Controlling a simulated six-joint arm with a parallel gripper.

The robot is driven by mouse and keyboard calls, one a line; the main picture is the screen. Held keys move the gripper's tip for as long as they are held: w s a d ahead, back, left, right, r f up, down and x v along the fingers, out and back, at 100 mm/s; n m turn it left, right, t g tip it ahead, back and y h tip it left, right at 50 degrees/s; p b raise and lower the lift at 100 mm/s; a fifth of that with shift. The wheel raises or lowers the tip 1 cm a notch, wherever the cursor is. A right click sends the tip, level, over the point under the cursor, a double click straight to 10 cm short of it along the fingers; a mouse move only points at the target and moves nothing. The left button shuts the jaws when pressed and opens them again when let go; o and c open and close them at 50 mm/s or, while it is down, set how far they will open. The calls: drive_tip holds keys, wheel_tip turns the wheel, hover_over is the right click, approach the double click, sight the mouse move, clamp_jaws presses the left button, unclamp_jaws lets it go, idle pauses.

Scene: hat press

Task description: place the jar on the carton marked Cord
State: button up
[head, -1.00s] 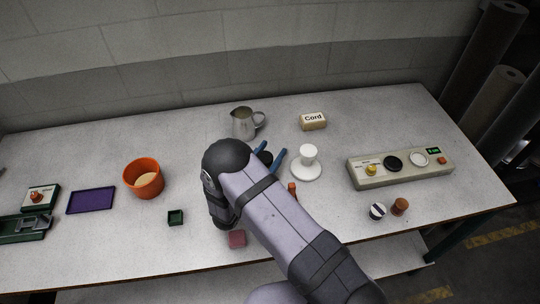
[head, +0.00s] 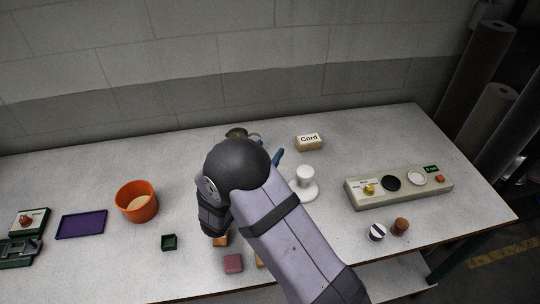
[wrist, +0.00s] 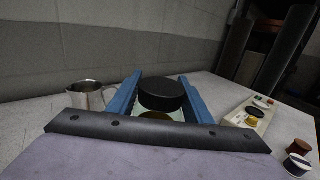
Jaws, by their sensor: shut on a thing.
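The jar, with a black lid (wrist: 161,94) and a pale clear body, sits between the two blue fingers of my gripper (wrist: 160,84) in the wrist view. My gripper is shut on it. In the head view one blue finger (head: 278,157) shows beyond my arm, and the jar is hidden behind the arm. The carton marked Cord (head: 309,142) is a small tan box with a white label at the back of the table, right of my gripper. Its top is bare, and the jar is apart from it.
A metal pitcher (wrist: 90,95) stands left of my gripper. A white stand (head: 304,181) is in front of the carton, and a control panel (head: 400,187) lies to the right. An orange pot (head: 136,203) and purple tray (head: 81,224) are at left. The table right of the carton is clear.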

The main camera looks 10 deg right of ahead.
drive_tip(key=w+d+f+b, duration=0.3)
drive_tip(key=w+d+b, duration=0.15)
drive_tip(key=w, duration=0.35)
drive_tip(key=w+d+r+b, duration=0.45)
drive_tip(key=w+d, duration=0.25)
drive_tip(key=d, duration=0.2)
drive_tip(key=w+d+r+b, duration=0.3)
drive_tip(key=w+d+b, duration=0.3)
drive_tip(key=d, duration=0.3)
wheel_tip(320, 180, down, 10)
drive_tip(key=p, duration=0.1)
drive_tip(key=shift+a, duration=0.25)
drive_tip(key=shift+f, duration=0.2)
drive_tip(key=o, duration=1.2)
drive_tip(key=shift+o, duration=0.4)
drive_tip(key=shift+r, duration=0.15)
